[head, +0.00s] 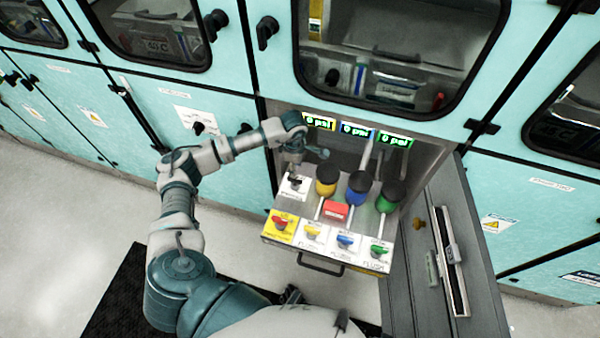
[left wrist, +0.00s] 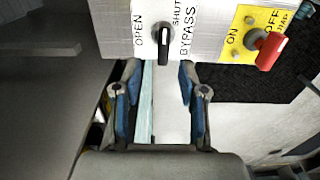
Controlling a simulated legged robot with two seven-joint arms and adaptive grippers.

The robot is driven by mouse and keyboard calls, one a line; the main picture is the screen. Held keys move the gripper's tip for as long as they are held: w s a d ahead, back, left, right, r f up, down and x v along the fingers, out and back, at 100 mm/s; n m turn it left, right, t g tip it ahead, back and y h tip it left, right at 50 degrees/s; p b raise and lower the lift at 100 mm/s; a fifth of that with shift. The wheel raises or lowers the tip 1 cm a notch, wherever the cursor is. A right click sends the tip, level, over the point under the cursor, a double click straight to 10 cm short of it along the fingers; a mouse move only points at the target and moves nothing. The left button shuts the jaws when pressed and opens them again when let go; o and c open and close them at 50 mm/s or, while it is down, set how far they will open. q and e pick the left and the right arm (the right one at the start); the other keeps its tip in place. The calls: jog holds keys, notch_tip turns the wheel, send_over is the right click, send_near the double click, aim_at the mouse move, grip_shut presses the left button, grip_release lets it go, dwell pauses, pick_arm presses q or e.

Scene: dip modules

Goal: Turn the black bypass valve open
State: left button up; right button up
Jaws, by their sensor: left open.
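The black bypass valve (head: 295,183) is a small knob on a white plate at the left of the slanted panel. In the left wrist view the black valve handle (left wrist: 164,45) lies lengthwise up and down the picture, with OPEN printed on its left and SHUT and BYPASS on its right. My left gripper (head: 297,160) hovers by the plate, just above the valve in the head view. In the left wrist view its fingers (left wrist: 159,74) are open and empty, the tips just short of the handle, which lines up with the gap. My right gripper is not in view.
A red-handled switch (left wrist: 270,48) on a yellow plate sits beside the valve. Yellow (head: 312,233), blue (head: 345,241) and green (head: 379,250) valves line the front row. Three black-topped canisters and a red block (head: 336,210) stand close right. A grey open door (head: 462,250) bounds the right.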

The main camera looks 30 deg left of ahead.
aim_at(297, 178)
pick_arm(q)
jog(key=f, duration=0.3)
jog(key=a+f, duration=0.1)
jog(key=shift+s+a+f, duration=0.1)
jog(key=shift+s+f, duration=0.2)
jog(key=shift+f, duration=0.1)
jog(key=shift+d+f, duration=0.5)
jog(key=shift+f, duration=0.3)
jog(key=shift+w+d+f, duration=0.15)
jog(key=shift+d, duration=0.45)
jog(key=shift+a, duration=0.6)
grip_shut()
jog(key=shift+a+f, duration=0.1)
jog(key=shift+a, duration=0.05)
